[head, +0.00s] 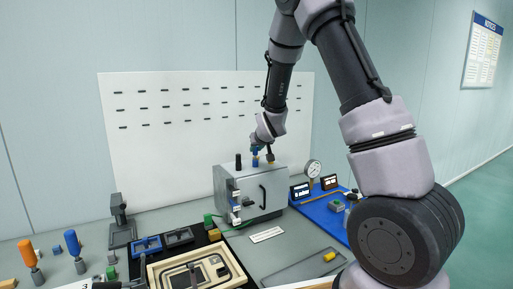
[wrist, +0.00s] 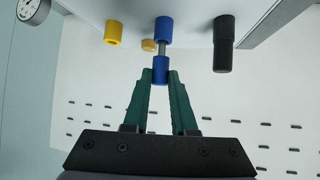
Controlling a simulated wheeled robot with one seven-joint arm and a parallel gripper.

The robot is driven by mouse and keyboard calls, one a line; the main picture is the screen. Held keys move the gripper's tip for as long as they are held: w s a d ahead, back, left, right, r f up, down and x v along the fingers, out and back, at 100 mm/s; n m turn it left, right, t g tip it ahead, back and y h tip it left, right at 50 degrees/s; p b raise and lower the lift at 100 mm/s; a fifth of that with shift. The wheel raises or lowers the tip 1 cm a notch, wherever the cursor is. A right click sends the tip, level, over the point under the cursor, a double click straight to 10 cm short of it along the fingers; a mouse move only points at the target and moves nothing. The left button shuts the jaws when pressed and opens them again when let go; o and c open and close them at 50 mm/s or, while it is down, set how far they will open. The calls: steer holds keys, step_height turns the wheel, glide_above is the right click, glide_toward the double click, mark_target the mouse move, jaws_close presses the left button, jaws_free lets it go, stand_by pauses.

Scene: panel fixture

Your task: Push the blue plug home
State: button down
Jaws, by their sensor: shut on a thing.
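The blue plug (wrist: 161,67) is between the green fingertips of my gripper (wrist: 160,76), which is shut on it. A grey shaft shows between the plug and a blue socket (wrist: 163,28), in line with it. The plug's blue body stands apart from the socket; how deep the shaft sits is hidden. In the head view, my gripper (head: 262,150) is above the top of a grey cabinet (head: 232,187), and the blue socket (head: 255,162) stands on that top. The fingers are too small there to make out.
A black plug and socket (wrist: 223,42) stand to one side of the blue pair in the wrist view. A yellow socket (wrist: 114,32) and a small tan disc (wrist: 149,45) are on the other side. A gauge (head: 313,168) stands right of the cabinet. A white slotted panel (head: 165,130) rises behind.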

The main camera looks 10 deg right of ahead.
steer(key=shift+f, duration=0.95)
steer(key=c, duration=0.6)
jaws_free()
steer(key=shift+c, duration=0.2)
steer(key=s+d+r+m+g+y, duration=0.1)
steer(key=s+d+r+m, duration=0.1)
steer(key=s+r, duration=0.8)
steer(key=s+d+r+m+g, duration=0.1)
steer(key=s+d+r, duration=0.2)
steer(key=s+r, duration=0.7)
steer(key=s+r+m+g, duration=0.1)
steer(key=s+r, duration=0.1)
steer(key=s, duration=1.6)
steer(key=shift+d+m+g, duration=0.35)
steer(key=shift+m+g, duration=0.05)
